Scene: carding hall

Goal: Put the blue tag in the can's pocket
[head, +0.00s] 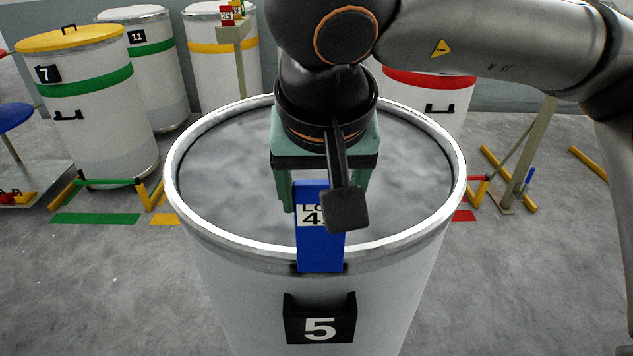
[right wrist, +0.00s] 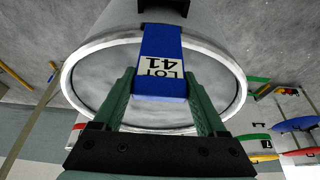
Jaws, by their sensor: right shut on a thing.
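The blue tag (head: 320,245) has a white label reading "LOT 41", partly covered in the head view; the label shows whole in the right wrist view (right wrist: 160,45). My right gripper (head: 322,202) is shut on the tag's upper part, with green fingers at its two sides. The tag hangs roughly upright in front of the near rim of the white can (head: 240,285). The black pocket (head: 320,317), marked 5, is on the can's front wall. The tag's lower end shows just above the pocket, with a gap between them in the head view. My left gripper is not in view.
Can 5 is open and filled with grey material. Behind stand a can with a yellow lid marked 7 (head: 85,100), can 11 (head: 150,70), a yellow-banded can (head: 205,75) and a red-banded can (head: 425,95). Yellow floor rails (head: 510,180) are at the right.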

